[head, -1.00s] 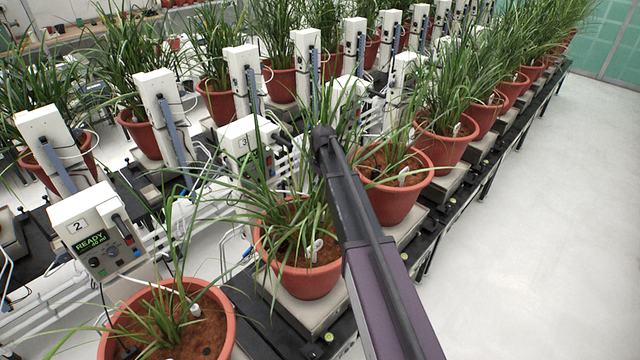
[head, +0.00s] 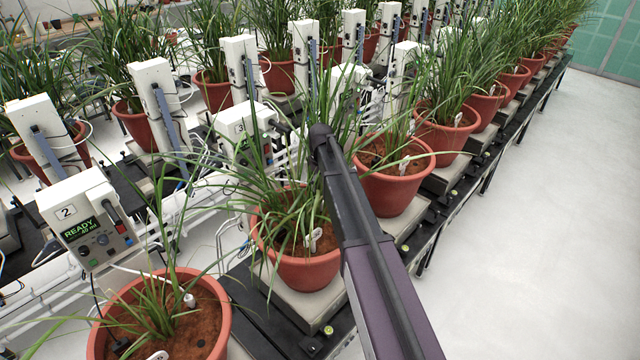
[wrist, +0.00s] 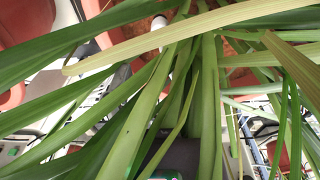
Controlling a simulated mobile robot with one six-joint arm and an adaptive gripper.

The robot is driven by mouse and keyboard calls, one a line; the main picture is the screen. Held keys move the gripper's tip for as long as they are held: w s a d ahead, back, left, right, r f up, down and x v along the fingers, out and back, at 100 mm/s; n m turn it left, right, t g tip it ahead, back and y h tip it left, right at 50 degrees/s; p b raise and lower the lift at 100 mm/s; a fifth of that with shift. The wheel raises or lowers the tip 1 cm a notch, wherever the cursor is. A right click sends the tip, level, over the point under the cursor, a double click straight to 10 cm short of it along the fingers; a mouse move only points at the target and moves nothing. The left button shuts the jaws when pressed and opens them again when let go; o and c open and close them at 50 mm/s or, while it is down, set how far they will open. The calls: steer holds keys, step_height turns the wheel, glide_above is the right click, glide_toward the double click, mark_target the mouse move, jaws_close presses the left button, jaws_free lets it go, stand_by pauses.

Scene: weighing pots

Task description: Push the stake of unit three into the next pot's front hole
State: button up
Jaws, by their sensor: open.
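Unit three (head: 238,128) is a white box marked 3, partly behind leaves in the head view. Its stake cannot be made out clearly among the leaves. The pot in front of it (head: 300,272) is terracotta with brown soil and a white tag (head: 313,239); its front hole cannot be told apart from dark soil patches. The pot behind it on the right (head: 395,190) also has a tag. My gripper (head: 284,128) is at the end of my arm, beside unit three among the leaves, with its jaws open. Leaves cover most of the wrist view.
Unit two (head: 88,222) reads READY at the left, above the front pot (head: 224,318). White posts (head: 157,105) and more pots line the bench. Long leaves and white tubes crowd around my gripper. The pale floor (head: 540,220) on the right is clear.

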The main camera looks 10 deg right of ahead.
mark_target(321, 201)
steer(key=shift+f+b, duration=4.2)
steer(key=shift+f, duration=0.3)
jaws_close()
